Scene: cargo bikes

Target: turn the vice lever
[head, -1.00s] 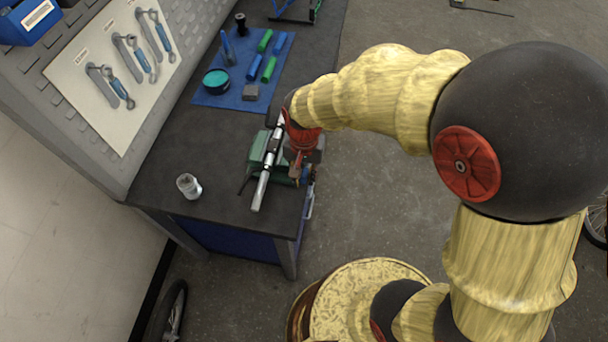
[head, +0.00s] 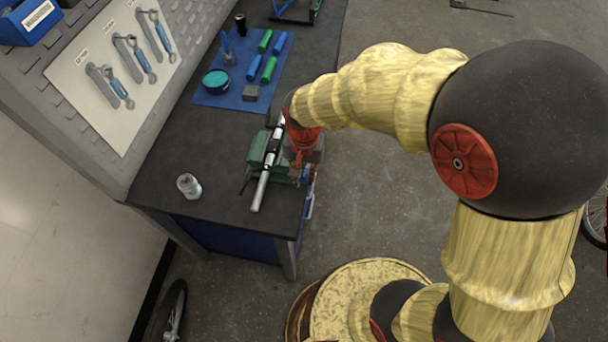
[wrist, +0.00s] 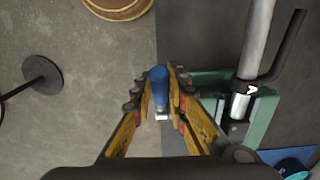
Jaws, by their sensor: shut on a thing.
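The green vice (head: 258,158) is at the near end of the dark workbench, with a silver tube (head: 265,180) across it. It also shows at the right of the wrist view (wrist: 262,122). The vice lever (wrist: 159,86) has a blue grip and a bright metal end, and is out past the bench edge. My gripper (wrist: 159,92) is shut on the lever, one finger on each side of the blue grip. In the head view my wrist hides most of the fingers and the lever.
A glass jar (head: 189,186) stands left of the vice on the bench (head: 175,155). A blue mat (head: 212,98) with several tools and a round tin (head: 216,81) is further back. Open floor lies right of the bench.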

